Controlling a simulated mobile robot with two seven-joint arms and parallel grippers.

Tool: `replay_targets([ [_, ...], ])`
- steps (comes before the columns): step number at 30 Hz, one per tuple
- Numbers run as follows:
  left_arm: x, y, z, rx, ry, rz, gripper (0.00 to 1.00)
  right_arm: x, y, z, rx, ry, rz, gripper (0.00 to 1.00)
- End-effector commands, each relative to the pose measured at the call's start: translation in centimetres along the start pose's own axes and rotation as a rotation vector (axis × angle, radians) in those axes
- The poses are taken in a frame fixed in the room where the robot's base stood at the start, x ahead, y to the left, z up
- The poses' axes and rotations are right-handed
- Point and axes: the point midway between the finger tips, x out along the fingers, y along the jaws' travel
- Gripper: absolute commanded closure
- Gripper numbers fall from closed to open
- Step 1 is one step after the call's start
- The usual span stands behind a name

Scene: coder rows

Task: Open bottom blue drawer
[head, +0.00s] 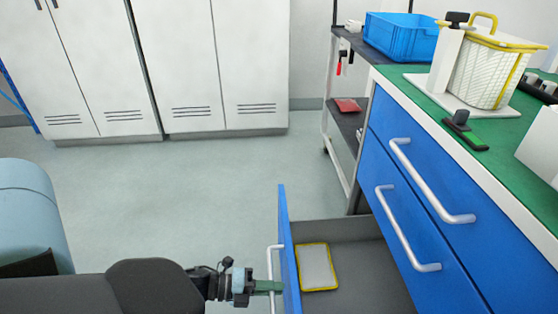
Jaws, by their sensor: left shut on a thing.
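The bottom blue drawer (289,249) stands pulled out from the cabinet, its front panel seen nearly edge-on. A silver bar handle (271,262) runs along the panel's outer face. Inside the drawer lies a flat grey item with a yellow rim (317,267) on the grey floor. My left gripper (272,287) reaches in from the left at the bottom of the head view and is shut on the handle. Its fingertips are partly hidden around the bar. My right gripper is not in view.
Two closed blue drawers with silver handles (406,228) sit above, under a green worktop (425,89) holding a yellow-rimmed basket (485,72). A cart with a blue crate (400,36) stands behind.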

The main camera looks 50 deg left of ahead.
Motion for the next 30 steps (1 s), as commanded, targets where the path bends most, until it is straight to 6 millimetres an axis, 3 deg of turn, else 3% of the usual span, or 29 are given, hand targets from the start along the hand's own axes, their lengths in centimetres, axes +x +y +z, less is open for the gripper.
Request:
replay_targets([
  [9, 0.0, 0.0, 0.1, 0.0, -0.001, 0.0, 1.0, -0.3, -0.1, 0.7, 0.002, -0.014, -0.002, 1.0],
  [10, 0.0, 0.0, 0.1, 0.0, -0.001, 0.0, 0.84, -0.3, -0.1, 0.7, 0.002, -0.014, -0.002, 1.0],
  [13, 0.0, 0.0, 0.1, 0.0, -0.001, 0.0, 0.71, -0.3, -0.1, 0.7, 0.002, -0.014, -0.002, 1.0],
  [23, -0.2, 0.0, 0.0, 0.0, -0.001, 0.001, 0.7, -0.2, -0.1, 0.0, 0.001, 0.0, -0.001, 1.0],
  [30, -3.4, 0.0, 0.0, 0.0, -0.001, 0.004, 0.7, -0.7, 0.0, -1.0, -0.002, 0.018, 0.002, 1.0],
])
